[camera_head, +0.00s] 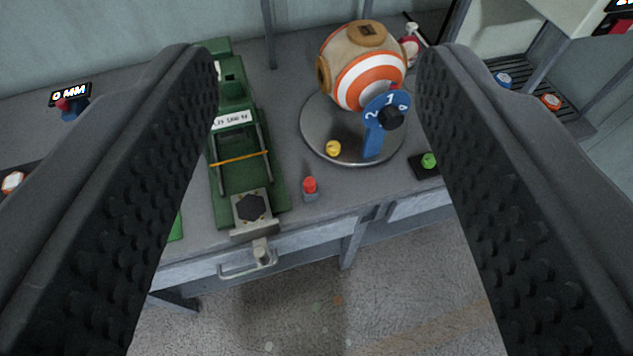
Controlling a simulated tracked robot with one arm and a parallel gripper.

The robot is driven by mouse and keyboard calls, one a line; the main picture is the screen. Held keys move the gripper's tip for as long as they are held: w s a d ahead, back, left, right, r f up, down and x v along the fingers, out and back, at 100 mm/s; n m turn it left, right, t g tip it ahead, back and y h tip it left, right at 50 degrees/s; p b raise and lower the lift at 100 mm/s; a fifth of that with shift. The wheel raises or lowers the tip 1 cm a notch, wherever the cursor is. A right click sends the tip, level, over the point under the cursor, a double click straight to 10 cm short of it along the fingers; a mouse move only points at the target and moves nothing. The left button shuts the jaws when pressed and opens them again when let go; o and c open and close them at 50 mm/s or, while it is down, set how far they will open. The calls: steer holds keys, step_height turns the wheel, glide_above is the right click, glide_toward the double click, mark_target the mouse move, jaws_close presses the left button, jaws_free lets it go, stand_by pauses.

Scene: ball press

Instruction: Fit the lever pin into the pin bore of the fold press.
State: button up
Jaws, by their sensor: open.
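My gripper (318,60) is open, its two black ridged fingers wide apart at the left and right of the view, with nothing between them. A long green device (272,196), which seems to be the fold press, lies on the bench left of centre. It carries a white label, an orange bar and, at its front end, a metal block (252,209) with a dark hexagon. The left finger covers part of its left side. A small red-topped peg (310,187) stands right of it; I cannot tell if this is the lever pin. I cannot make out the pin bore.
An orange-and-white ball (371,80) sits on a round metal plate (320,120) behind a blue numbered dial (373,140). A yellow knob (333,149) is on the plate. A green button (429,161) is near the right finger. A metal handle (248,268) juts from the bench front.

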steer(key=w+f+h+b, duration=0.1)
steer(key=w+f, duration=0.5)
steer(key=f, duration=0.5)
steer(key=w+f+b, duration=0.1)
steer(key=w+f, duration=0.6)
steer(key=f, duration=0.3)
steer(key=g+y+b, duration=0.2)
steer(key=b, duration=0.1)
glide_toward(310, 189)
steer(key=x, duration=0.3)
steer(key=b+x, duration=0.1)
steer(key=x, duration=0.1)
steer(key=shift+w+d+r, duration=0.15)
steer(key=shift+w+d, duration=0.1)
steer(key=shift+w+a, duration=0.1)
steer(key=shift+w, duration=0.45)
steer(key=shift+f+b+x, duration=0.2)
steer(key=shift+b+x, duration=0.35)
steer(key=shift+x, duration=0.6)
steer(key=shift+f+b+x, duration=0.2)
steer(key=shift+b+x, duration=0.3)
steer(key=shift+x, duration=0.6)
steer(key=shift+w+a, duration=0.15)
steer(key=shift+w, duration=0.1)
steer(key=c, duration=1.1)
